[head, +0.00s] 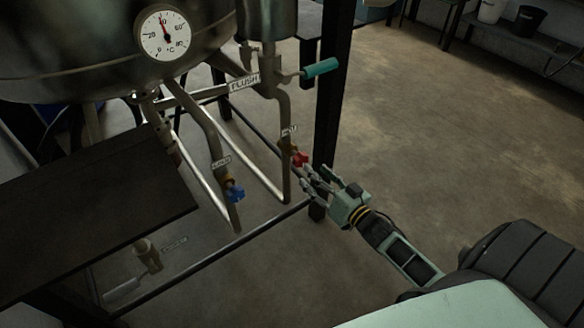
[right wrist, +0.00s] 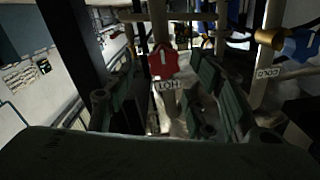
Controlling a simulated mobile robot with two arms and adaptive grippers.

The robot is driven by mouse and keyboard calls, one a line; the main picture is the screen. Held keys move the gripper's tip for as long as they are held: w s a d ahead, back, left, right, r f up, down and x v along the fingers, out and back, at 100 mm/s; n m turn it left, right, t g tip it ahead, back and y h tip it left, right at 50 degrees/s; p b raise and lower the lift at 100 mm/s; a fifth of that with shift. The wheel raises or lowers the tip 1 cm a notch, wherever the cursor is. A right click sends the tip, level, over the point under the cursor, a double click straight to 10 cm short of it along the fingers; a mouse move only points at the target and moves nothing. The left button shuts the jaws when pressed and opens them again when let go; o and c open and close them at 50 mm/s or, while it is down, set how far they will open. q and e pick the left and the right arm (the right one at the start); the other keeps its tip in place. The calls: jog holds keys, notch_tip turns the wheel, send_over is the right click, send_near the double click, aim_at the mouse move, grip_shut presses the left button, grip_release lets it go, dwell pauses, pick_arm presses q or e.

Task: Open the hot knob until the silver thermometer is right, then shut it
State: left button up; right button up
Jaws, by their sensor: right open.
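The hot knob (head: 299,159) is a small red star-shaped knob on a vertical pipe, below a HOT tag (head: 289,131). In the right wrist view the red knob (right wrist: 163,62) shows a white mark, with its HOT tag appearing upside down. My right gripper (head: 311,182) is open, its fingers close to the knob at its lower right. In the right wrist view the fingers stand left and right of the knob; contact cannot be told. The silver thermometer (head: 163,32) is a round white °C dial on the tank. Its red needle points near the top, around 40. My left gripper is not in view.
A blue knob (head: 235,193) sits on the neighbouring pipe at left. A dark frame post (head: 329,110) stands just behind. The floor (head: 430,130) at right is clear.

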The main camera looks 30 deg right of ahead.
aim_at(305, 162)
jog(key=w, duration=0.2)
jog(key=w+b, duration=0.1)
jog(key=w, duration=0.3)
jog(key=shift+w+a+r, duration=0.15)
jog(key=shift+w+a, duration=0.1)
jog(key=shift+w, duration=0.15)
jog(key=shift+w+b, duration=0.3)
jog(key=shift+w, duration=0.25)
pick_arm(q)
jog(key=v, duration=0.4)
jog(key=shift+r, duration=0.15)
pick_arm(e)
jog(key=c, duration=1.1)
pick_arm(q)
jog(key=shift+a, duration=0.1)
